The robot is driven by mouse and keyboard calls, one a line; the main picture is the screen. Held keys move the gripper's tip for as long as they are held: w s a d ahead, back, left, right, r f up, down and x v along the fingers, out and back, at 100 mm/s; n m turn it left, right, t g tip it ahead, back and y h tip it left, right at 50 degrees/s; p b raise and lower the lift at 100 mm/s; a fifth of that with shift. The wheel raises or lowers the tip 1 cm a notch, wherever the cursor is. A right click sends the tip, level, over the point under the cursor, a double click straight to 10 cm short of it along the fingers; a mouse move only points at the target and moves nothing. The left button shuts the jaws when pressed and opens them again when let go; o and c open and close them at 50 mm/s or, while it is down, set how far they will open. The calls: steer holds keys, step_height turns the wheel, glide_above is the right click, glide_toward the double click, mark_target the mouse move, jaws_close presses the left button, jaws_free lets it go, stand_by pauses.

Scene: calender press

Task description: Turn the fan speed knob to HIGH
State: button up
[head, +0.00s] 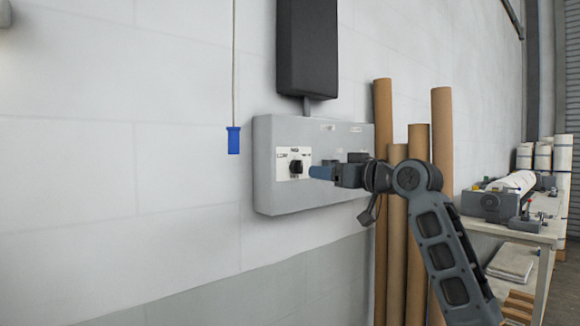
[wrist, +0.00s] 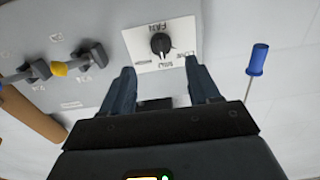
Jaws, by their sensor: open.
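The fan speed knob (head: 296,167) is black and sits on a white plate (head: 283,175) on the left of a grey wall box (head: 270,135). In the wrist view the knob (wrist: 160,44) is upside down, with "FAN" and "LOW" printed on its plate (wrist: 140,40). I cannot tell which label the knob's pointer faces. My gripper (head: 312,172) is just right of the knob in the head view. In the wrist view my gripper (wrist: 162,74) is open, its two blue-grey fingers apart and the knob beyond the gap between them. Neither finger visibly touches it.
Two dark switches (wrist: 90,55) and a yellow part (wrist: 59,69) are also on the box. A blue-handled pull cord (head: 233,140) hangs to the left. A black box (head: 307,50) is above. Brown tubes (head: 383,120) lean at the right, near a workbench (head: 500,230).

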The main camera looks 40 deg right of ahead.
mark_target(302, 165)
steer(key=w, duration=0.2)
steer(key=w+p, duration=0.1)
steer(key=w, duration=0.2)
steer(key=w+r, duration=0.1)
steer(key=w, duration=0.2)
steer(key=shift+a+p, duration=0.15)
steer(key=shift+p, duration=0.15)
steer(key=shift+c, duration=0.2)
steer(key=c, duration=0.9)
steer(key=shift+c, duration=0.2)
